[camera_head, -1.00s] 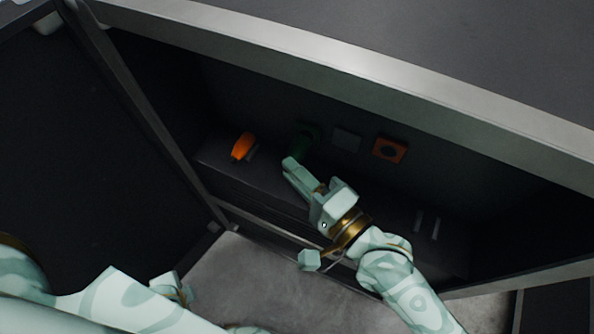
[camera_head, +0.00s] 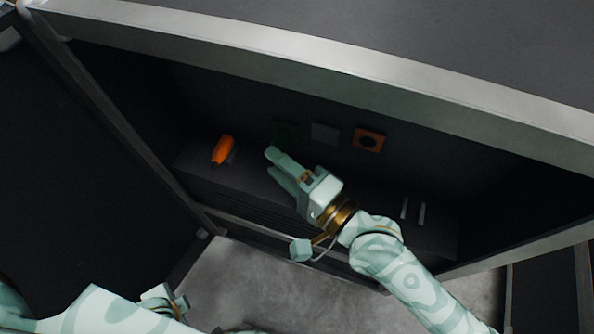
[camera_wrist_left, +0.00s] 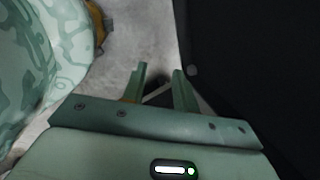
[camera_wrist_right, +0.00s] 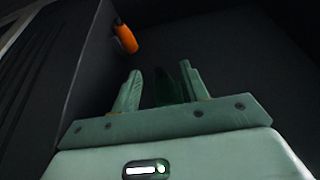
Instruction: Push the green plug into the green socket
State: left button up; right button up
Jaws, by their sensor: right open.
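The green socket (camera_head: 286,131) is a dark green square, faint in shadow, on the back wall of the dark cabinet. A dark green shape (camera_wrist_right: 184,82), likely the green plug, shows between my right fingers in the right wrist view. In the head view I cannot make the plug out clearly, nor tell how deep it sits. My right gripper (camera_head: 276,163) is open, its fingertips just in front of and below the green socket. My left gripper (camera_head: 166,299) is low at the left, far from the sockets. Its fingers (camera_wrist_left: 160,84) stand apart with nothing between them.
An orange plug (camera_head: 223,150) rests on the cabinet ledge, left of my right gripper. A grey square (camera_head: 325,133) and an orange socket (camera_head: 369,140) are to the right of the green socket. Two thin light bars (camera_head: 413,211) stand farther right. The cabinet's pale top edge (camera_head: 300,62) runs overhead.

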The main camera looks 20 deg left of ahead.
jog(key=shift+s+d, duration=0.1)
jog(key=shift+d, duration=0.2)
jog(key=shift+p+v, duration=0.5)
jog(key=shift+v, duration=0.55)
pick_arm(q)
jog(key=s+f+n+g+h+p, duration=0.1)
jog(key=s+f, duration=0.8)
jog(key=s, duration=0.1)
jog(key=shift+s+d+f+g, duration=0.2)
jog(key=shift+d+f+g, duration=0.1)
pick_arm(e)
jog(key=v, duration=1.3)
jog(key=shift+d, duration=0.3)
jog(key=shift+s+f, duration=0.1)
jog(key=shift+s, duration=0.05)
